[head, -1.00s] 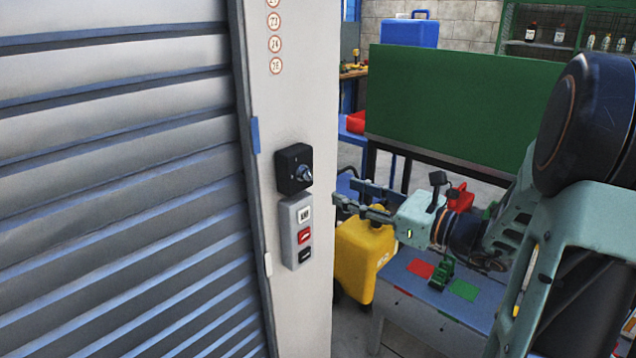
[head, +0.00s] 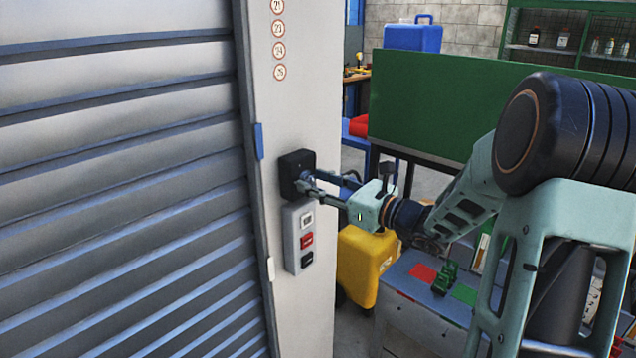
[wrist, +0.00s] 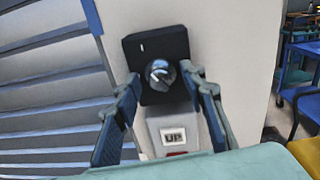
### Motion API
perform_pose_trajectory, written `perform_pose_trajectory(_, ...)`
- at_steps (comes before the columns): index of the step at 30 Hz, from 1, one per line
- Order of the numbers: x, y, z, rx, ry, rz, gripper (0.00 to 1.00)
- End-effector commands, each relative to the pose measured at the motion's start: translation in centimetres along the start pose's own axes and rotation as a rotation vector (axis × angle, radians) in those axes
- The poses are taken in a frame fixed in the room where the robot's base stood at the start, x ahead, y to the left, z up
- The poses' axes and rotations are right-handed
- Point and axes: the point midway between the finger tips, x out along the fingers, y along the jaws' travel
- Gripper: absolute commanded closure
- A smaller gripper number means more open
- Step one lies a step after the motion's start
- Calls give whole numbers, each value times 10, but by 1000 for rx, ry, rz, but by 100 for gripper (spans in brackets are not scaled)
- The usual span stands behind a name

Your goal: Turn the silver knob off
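The silver knob (wrist: 160,74) sits on a black switch box (wrist: 146,47) fixed to the pale door post. The box also shows in the head view (head: 291,168), where my gripper's fingers mostly hide the knob. My gripper (head: 305,183) reaches in from the right, its fingertips at the box. In the wrist view my gripper (wrist: 162,81) is open, with one finger on each side of the knob. A gap shows between the left finger and the knob; the right fingertip is close to the knob, and I cannot tell if it touches.
Below the box is a grey button panel (head: 291,222) with a white "UP" button, a red button and a black one. A slatted metal shutter (head: 120,200) fills the left. A yellow container (head: 362,262) and a green board (head: 440,105) stand right of the post.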

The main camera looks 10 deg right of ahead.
Motion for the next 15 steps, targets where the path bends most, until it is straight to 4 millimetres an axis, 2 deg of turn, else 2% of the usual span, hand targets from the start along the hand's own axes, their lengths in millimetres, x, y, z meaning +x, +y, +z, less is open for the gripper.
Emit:
perform_pose_trajectory(4,0,0,0,0,0,0,63)
perform_pose_trajectory(12,0,0,0,0,0,0,93)
perform_pose_trajectory(15,0,0,0,0,0,0,100)
